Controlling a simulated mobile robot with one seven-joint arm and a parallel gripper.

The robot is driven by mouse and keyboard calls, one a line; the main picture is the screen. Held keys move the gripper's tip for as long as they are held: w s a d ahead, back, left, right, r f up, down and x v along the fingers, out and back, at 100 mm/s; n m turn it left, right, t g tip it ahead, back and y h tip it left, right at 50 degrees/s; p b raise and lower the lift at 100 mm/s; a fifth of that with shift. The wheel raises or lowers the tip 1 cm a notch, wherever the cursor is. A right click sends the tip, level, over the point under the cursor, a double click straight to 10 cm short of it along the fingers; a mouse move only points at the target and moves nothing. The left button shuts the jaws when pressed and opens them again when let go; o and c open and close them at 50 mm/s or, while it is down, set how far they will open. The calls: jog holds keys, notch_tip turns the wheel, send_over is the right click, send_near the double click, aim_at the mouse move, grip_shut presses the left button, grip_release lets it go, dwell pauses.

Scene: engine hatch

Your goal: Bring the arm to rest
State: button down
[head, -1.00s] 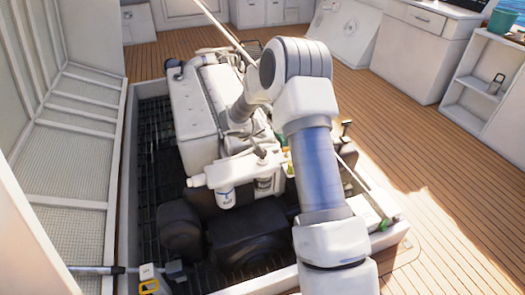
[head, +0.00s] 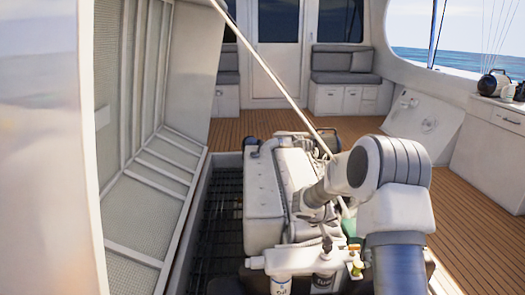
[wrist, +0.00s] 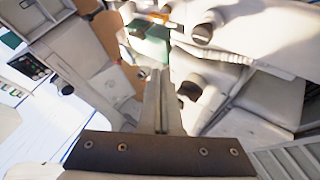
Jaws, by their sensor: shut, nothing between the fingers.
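My gripper (wrist: 159,75) shows in the wrist view with its two fingers together and nothing between them. In the head view my arm rises from the bottom right, bends at a high elbow and reaches down left over the engine. The gripper end (head: 327,243) is small there, just above the white filter housing (head: 290,262) at the front of the engine (head: 263,205). I cannot tell whether it touches anything. In the wrist view a green part (wrist: 150,42) lies beyond the fingertips.
The raised hatch lid (head: 140,215) stands along the left. A thin pole (head: 270,72) slants across above the engine. Dark grating (head: 218,215) lines the hatch. Wooden deck (head: 460,215) is open at right, beside a white cabinet (head: 490,150). Seats and a door stand at the back.

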jog(key=s+a+r+g, duration=0.2)
jog(key=s+a+r, duration=0.1)
jog(key=s+r, duration=1.55)
jog(key=s+a+r+t+y, duration=0.15)
jog(key=s+a+y, duration=0.3)
jog(key=s, duration=0.65)
jog(key=s+a+r+y, duration=0.25)
jog(key=s+a, duration=0.25)
jog(key=s, duration=0.5)
notch_tip(320, 180, up, 26)
jog(key=p, duration=2.6)
jog(key=shift+a+f+n+p, duration=0.2)
jog(key=shift+n+p, duration=0.1)
jog(key=shift+n, duration=0.1)
jog(key=shift+s, duration=0.1)
